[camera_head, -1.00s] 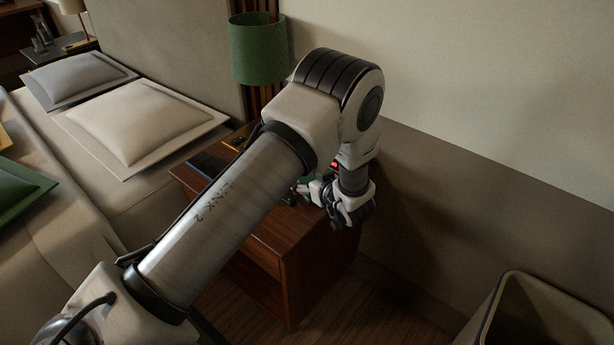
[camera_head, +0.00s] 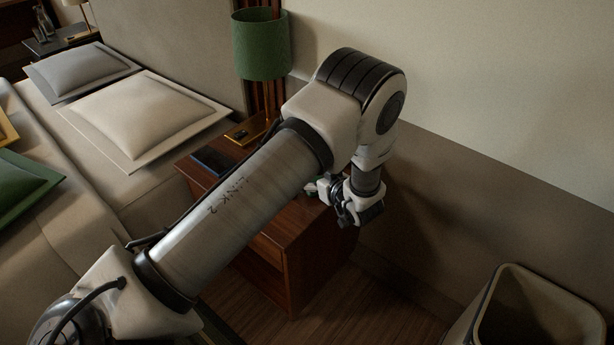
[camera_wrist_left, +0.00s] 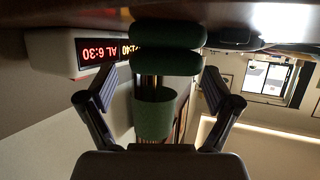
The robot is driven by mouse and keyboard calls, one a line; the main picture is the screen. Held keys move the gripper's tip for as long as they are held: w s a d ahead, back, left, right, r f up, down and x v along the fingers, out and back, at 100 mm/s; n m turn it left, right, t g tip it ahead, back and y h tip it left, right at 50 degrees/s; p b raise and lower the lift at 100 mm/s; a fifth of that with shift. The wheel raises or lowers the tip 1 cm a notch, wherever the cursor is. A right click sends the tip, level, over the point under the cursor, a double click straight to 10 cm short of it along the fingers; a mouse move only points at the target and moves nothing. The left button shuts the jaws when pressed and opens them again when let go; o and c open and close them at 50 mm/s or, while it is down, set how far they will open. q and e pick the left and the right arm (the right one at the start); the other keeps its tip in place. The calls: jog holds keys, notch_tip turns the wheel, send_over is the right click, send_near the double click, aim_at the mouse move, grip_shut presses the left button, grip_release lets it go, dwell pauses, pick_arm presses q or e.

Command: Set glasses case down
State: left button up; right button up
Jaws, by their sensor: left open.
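The green glasses case (camera_wrist_left: 168,62) lies at the nightstand top in the upside-down left wrist view, just beyond my fingertips and between their lines. It shows as two stacked green rounded shapes; I cannot tell whether one is a reflection. In the head view only a small green bit (camera_head: 311,187) shows beside the gripper. My left gripper (camera_wrist_left: 160,85) is open, its two fingers wide apart with nothing between the pads. In the head view the left gripper (camera_head: 328,189) is at the right part of the nightstand (camera_head: 305,235), partly hidden by its wrist. My right gripper is out of view.
A digital clock (camera_wrist_left: 65,52) with red digits stands beside the case. A green-shaded lamp (camera_head: 261,45) stands at the back of the nightstand, with a dark flat item (camera_head: 212,160) near the left edge. The bed (camera_head: 60,225) is left, a bin (camera_head: 490,300) lower right.

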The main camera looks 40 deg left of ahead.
pick_arm(q)
jog(key=x, duration=0.4)
jog(key=shift+a+f+b, duration=0.2)
jog(key=shift+a+b, duration=0.05)
jog(key=shift+b, duration=0.05)
jog(key=shift+s+d+r, duration=0.1)
jog(key=shift+c, duration=1.4)
jog(key=c, duration=1.1)
jog(key=shift+c, duration=0.2)
jog(key=shift+r, duration=0.1)
